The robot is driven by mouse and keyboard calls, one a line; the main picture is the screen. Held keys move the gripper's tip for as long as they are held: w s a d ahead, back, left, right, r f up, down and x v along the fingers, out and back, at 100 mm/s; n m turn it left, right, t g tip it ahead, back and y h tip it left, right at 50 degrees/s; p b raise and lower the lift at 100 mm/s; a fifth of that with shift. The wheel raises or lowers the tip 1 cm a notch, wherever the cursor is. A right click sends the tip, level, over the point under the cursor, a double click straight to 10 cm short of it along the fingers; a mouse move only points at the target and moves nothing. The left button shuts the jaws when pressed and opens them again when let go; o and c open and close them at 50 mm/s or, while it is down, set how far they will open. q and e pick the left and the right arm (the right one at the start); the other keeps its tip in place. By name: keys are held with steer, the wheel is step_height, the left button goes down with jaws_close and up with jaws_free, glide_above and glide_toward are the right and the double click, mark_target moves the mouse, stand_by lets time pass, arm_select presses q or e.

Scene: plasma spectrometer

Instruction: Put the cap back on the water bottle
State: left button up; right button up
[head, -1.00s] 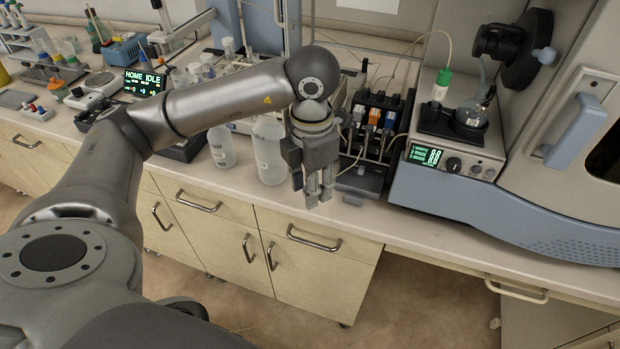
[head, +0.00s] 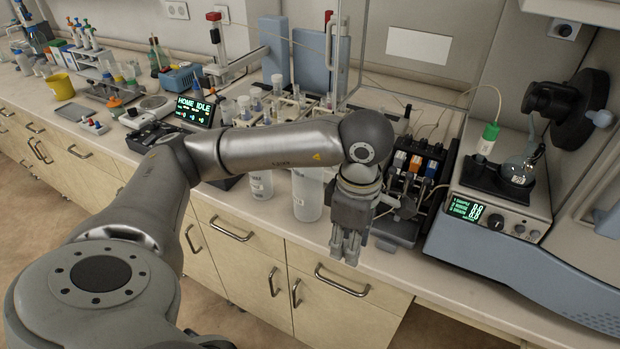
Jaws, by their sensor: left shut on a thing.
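Two translucent white bottles stand on the bench in the head view, behind my left forearm: a narrower bottle (head: 261,184) and a wider bottle (head: 307,198). The arm hides their tops, so I cannot tell which is the water bottle or whether either has its cap on. My left gripper (head: 345,253) points down near the bench's front edge, to the right of and nearer than the wider bottle. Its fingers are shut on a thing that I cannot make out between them. I see no loose cap. My right gripper is out of view.
A rack of coloured modules (head: 409,170) stands right of the gripper, beside an instrument with a green display (head: 467,208). Behind the arm are several small bottles and a black display box (head: 195,110). A yellow cup (head: 60,86) is far left. The front bench strip is mostly clear.

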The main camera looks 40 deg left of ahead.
arm_select(q)
steer(key=m, duration=0.5)
steer(key=shift+s+d+f, duration=0.3)
steer(key=shift+d, duration=0.1)
steer(key=m, duration=0.5)
steer(key=s+d+f+m, duration=0.1)
steer(key=m, duration=0.4)
steer(key=s+d+m, duration=0.1)
steer(key=m, duration=0.4)
steer(key=shift+d+f+m, duration=0.15)
steer(key=shift+f+m, duration=0.25)
steer(key=shift+d, duration=0.1)
